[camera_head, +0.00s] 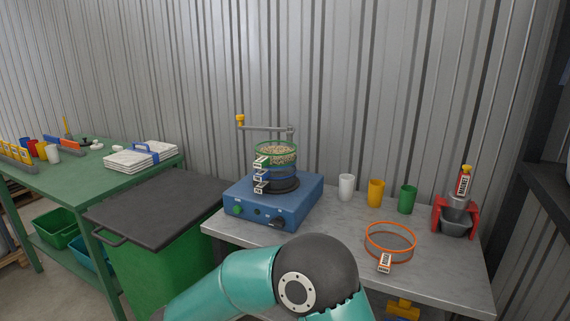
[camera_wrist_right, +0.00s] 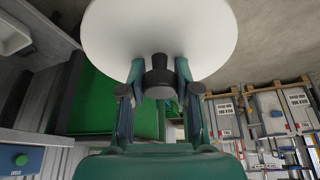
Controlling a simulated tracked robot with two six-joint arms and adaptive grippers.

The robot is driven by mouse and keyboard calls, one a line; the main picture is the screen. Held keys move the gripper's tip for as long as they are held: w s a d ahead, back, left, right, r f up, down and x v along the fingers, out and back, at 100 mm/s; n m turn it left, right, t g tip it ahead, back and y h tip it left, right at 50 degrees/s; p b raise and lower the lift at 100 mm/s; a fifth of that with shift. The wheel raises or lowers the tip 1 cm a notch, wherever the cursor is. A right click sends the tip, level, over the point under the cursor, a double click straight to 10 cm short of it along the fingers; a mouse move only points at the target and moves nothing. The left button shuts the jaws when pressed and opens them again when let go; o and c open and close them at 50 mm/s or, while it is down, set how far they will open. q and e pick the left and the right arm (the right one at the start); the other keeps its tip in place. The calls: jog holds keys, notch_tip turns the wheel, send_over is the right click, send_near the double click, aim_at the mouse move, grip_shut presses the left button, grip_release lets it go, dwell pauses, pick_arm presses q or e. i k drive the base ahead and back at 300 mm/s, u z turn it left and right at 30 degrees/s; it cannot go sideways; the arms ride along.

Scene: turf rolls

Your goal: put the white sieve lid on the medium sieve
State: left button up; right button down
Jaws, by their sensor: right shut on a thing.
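The white sieve lid (camera_wrist_right: 160,32) fills the top of the right wrist view. My right gripper (camera_wrist_right: 159,80) is shut on its dark knob (camera_wrist_right: 159,78). The lid is not seen in the head view. There, a sieve stack stands on a blue shaker (camera_head: 273,207). Its top sieve (camera_head: 277,153) has a green rim, is open and holds pale grains. A blue-banded sieve (camera_head: 275,174) and a dark one sit below it. The labels are too small to read, so I cannot tell which is the medium sieve. My left gripper is not in view.
A clamp arm (camera_head: 265,128) with a yellow knob reaches over the stack from a post behind. An orange ring (camera_head: 390,240), cups (camera_head: 376,192) and a red holder (camera_head: 456,218) stand on the grey table (camera_head: 340,225). A lidded green bin (camera_head: 160,262) is at left.

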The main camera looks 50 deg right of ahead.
aim_at(276, 146)
jog(key=z, duration=0.05)
jog(key=k, duration=0.45)
jog(key=z, duration=0.7)
jog(key=i, duration=0.6)
